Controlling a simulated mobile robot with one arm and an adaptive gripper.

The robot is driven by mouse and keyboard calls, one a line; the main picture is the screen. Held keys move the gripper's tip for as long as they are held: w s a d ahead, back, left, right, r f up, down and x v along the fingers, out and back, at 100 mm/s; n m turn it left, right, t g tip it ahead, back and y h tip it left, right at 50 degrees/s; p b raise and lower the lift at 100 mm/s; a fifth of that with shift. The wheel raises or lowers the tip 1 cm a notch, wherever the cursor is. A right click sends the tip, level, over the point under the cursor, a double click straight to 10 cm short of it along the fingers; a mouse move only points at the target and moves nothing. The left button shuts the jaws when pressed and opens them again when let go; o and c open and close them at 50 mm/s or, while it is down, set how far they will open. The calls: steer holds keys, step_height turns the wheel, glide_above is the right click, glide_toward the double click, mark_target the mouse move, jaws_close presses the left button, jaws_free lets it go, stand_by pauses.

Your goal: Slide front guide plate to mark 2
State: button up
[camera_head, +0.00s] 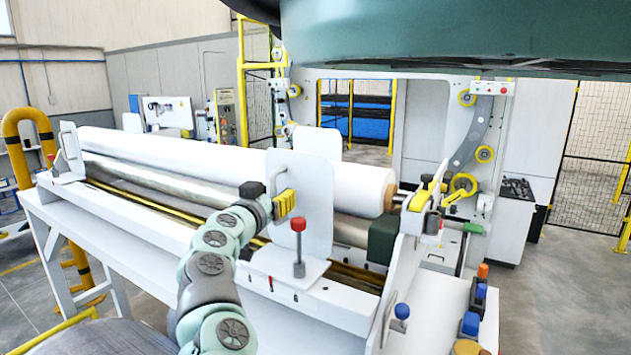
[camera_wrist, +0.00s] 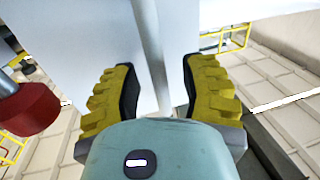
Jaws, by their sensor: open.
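The front guide plate (camera_head: 315,205) is an upright white plate with rounded corners, standing in front of the white roll (camera_head: 200,155). Its foot rests on the machine's front rail and carries a post with a red knob (camera_head: 298,225). My gripper (camera_head: 285,203), with yellow fingers, is at the plate's left edge. The red knob (camera_wrist: 28,108) shows at the left there. Small marks (camera_head: 271,284) are on the rail below the plate; their numbers are too small to read.
A white end plate (camera_head: 69,148) stands at the rail's far left end. A dark green block (camera_head: 382,240) sits right of the guide plate. Blue and orange knobs (camera_head: 402,311) are at the front right. The rail left of my arm looks clear.

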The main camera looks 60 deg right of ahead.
steer(key=shift+o, duration=0.2)
jaws_close()
stand_by(0.3)
